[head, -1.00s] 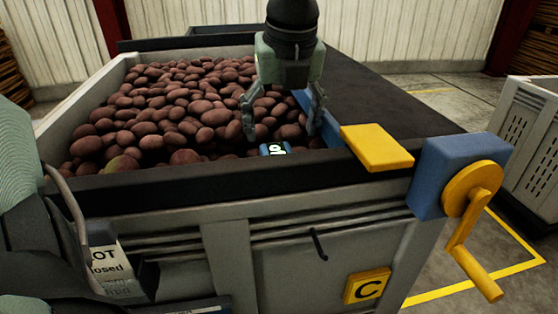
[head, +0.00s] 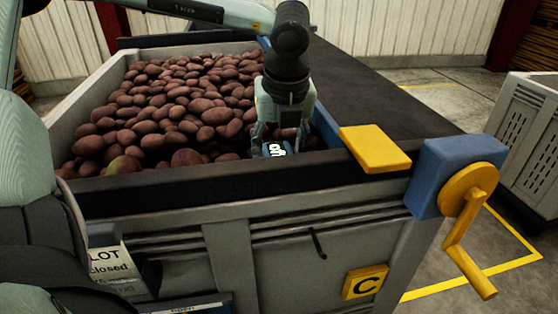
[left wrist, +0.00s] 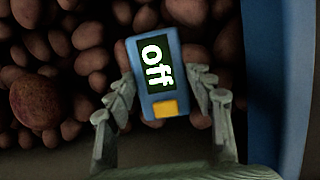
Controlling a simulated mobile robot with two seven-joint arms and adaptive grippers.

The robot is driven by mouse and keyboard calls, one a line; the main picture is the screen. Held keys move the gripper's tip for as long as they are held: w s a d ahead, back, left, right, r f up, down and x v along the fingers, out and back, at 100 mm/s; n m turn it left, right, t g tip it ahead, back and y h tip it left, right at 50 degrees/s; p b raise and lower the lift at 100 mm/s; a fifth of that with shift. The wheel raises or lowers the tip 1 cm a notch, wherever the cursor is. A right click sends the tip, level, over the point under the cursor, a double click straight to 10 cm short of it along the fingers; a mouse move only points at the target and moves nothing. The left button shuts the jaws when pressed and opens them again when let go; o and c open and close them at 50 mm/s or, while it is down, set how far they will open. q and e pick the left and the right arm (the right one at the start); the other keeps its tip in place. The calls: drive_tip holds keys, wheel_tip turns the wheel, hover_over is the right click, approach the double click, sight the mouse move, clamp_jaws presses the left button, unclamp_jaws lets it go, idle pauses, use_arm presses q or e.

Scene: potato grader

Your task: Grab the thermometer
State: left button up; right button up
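The thermometer (head: 277,149) is a small blue device with a dark display reading "off", lying at the near right of the potato bin. In the left wrist view the thermometer (left wrist: 157,75) has a yellow button at its lower end. My left gripper (head: 280,140) reaches down over it from above. The thermometer still sits at the level of the potatoes. My right gripper is not in view.
Red potatoes (head: 185,110) fill the bin, with a dark front rim (head: 190,182). A blue rail (head: 326,126), yellow plate (head: 375,148) and yellow crank (head: 468,205) are at the right. A dark belt (head: 390,110) runs behind them. A pale crate (head: 530,135) stands far right.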

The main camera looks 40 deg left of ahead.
use_arm(q)
drive_tip(key=c, duration=0.6)
drive_tip(key=shift+r, duration=0.1)
